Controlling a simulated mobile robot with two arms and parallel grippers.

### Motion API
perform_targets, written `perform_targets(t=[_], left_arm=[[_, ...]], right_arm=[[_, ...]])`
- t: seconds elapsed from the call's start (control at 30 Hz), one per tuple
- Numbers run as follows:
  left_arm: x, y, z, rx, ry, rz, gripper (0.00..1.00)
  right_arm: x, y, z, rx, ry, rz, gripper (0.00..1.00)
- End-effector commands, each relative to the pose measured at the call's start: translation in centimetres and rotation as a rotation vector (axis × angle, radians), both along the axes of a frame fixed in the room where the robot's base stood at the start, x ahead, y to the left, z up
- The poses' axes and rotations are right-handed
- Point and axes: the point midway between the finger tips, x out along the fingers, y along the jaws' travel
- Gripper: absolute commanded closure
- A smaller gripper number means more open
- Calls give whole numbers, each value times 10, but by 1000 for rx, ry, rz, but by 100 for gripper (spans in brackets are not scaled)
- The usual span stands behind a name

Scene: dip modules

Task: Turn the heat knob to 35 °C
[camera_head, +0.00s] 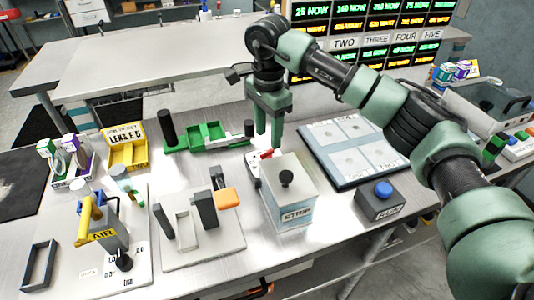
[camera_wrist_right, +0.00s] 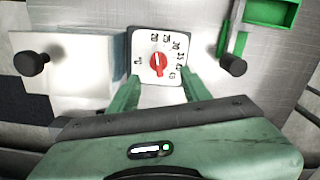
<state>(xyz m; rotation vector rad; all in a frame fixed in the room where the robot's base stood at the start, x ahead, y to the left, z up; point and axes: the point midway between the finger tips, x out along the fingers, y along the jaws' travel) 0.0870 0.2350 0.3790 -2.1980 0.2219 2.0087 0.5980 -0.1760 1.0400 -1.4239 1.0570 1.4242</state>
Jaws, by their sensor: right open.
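The heat knob (camera_wrist_right: 157,63) is a small red knob on a white dial plate with black numbers around it. I cannot tell its exact setting. In the head view the red knob (camera_head: 266,154) shows beside the white STRIP box, partly hidden. My right gripper (camera_head: 269,139) points down just above the knob. In the right wrist view its two green fingers (camera_wrist_right: 161,78) are open, one on each side of the dial's lower part, with nothing between them but the dial area. I see no contact with the knob. My left gripper is not in view.
The white STRIP box (camera_head: 291,205) with a black knob stands close to the dial. A green tray (camera_head: 205,139) lies to the left, a panelled board (camera_head: 350,148) to the right, and a RUN box with a blue button (camera_head: 380,202) at the front right.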

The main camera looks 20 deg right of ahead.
Motion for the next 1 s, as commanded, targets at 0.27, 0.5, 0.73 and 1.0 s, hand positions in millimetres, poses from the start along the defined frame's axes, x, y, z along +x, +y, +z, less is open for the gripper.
perform_targets(t=[0.27,0.5,0.73,1.0], left_arm=[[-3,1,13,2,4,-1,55],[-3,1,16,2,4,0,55],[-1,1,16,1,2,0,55],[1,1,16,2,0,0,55]], right_arm=[[-1,0,-43,1,3,-1,52],[-1,0,-63,2,1,0,52],[0,1,-64,1,-1,1,52],[0,1,-64,1,-1,1,100]])
